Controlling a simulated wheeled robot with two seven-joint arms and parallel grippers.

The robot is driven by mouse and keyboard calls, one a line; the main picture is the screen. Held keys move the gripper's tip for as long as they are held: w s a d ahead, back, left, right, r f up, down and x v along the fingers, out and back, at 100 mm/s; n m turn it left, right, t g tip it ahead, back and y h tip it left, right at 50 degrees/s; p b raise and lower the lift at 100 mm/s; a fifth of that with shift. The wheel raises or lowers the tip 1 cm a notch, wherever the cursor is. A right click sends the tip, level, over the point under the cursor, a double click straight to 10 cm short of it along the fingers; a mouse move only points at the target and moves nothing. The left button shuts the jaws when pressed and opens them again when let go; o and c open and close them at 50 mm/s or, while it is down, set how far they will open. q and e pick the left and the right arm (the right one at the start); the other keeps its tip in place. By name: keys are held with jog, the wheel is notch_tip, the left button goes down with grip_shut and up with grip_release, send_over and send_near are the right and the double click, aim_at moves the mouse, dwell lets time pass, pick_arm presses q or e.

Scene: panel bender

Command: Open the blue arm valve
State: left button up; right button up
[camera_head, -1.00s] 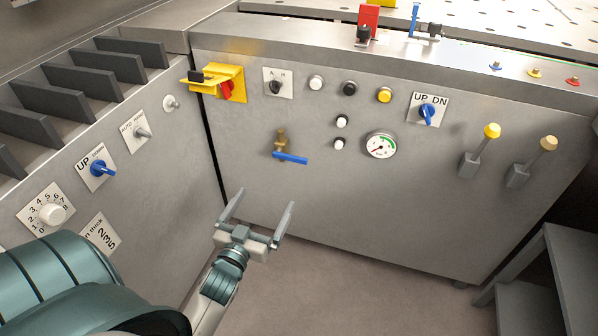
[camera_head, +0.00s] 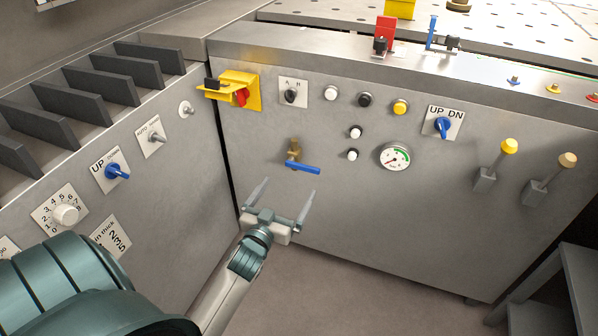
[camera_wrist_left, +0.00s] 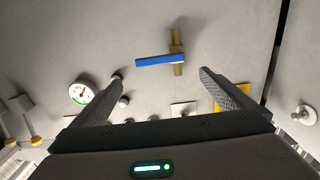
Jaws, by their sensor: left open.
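The valve's blue arm (camera_head: 302,168) lies nearly level on a brass body (camera_head: 293,150) on the front panel of the grey machine. Its arm points right, crosswise to the upright brass body. In the left wrist view the blue arm (camera_wrist_left: 155,60) and brass body (camera_wrist_left: 177,52) show ahead of the fingers, upper middle. My left gripper (camera_head: 287,199) is open and empty, below the valve and apart from it, fingers pointing up toward it. In the wrist view its two fingers (camera_wrist_left: 160,88) are spread wide. My right gripper is not in view.
A pressure gauge (camera_head: 394,156) and several buttons are right of the valve. A yellow bracket with a red switch (camera_head: 241,97) is up left. Two yellow-knobbed levers (camera_head: 509,146) are at right. The left panel (camera_head: 150,190) meets this one at a corner.

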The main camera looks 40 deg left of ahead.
aim_at(302, 167)
pick_arm(q)
jog(key=x, duration=0.8)
jog(key=shift+w+b, duration=0.15)
jog(key=shift+b, duration=0.15)
jog(key=shift+w+a, duration=0.15)
jog(key=shift+w, duration=0.45)
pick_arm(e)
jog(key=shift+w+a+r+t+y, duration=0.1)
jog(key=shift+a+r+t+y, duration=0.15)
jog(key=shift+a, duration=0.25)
pick_arm(q)
jog(key=c, duration=1.4)
jog(key=shift+o, duration=0.2)
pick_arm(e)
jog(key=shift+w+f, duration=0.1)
pick_arm(q)
jog(key=shift+w, duration=0.1)
